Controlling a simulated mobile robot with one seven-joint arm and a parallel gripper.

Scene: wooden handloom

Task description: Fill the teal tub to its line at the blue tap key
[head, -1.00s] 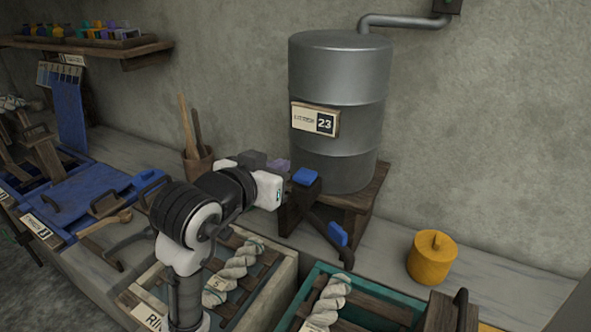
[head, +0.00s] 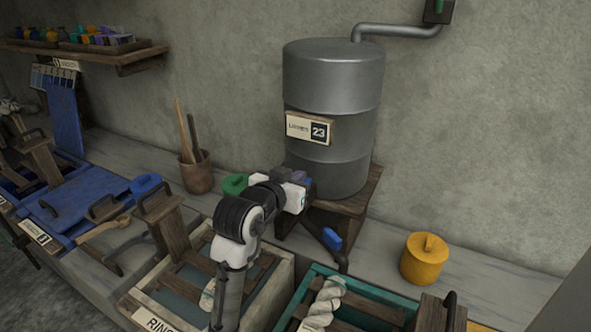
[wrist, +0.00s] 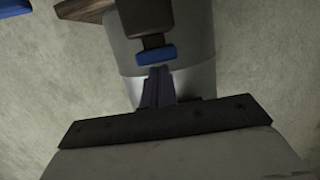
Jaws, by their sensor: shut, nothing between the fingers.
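The teal tub (head: 360,287) stands at the bottom centre of the head view, with a pale twisted skein (head: 325,300) and dark slats in it. I cannot make out its line or the water level. Above it, a dark tap arm slopes down from the metal drum (head: 332,95) and carries a blue piece (head: 332,238). My gripper (head: 302,180) is shut and empty at the drum's lower front, covering the place of the upper blue key. In the wrist view, a blue key (wrist: 155,53) lies just beyond my closed fingertips (wrist: 157,72); I cannot tell whether they touch.
A wooden stand (head: 365,195) carries the drum. A yellow lidded pot (head: 424,260) stands right of it. A rinse tub (head: 160,318) is left of the teal tub. A green lid (head: 235,184) and a pot of sticks (head: 196,173) are behind my arm. The counter beyond the yellow pot looks clear.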

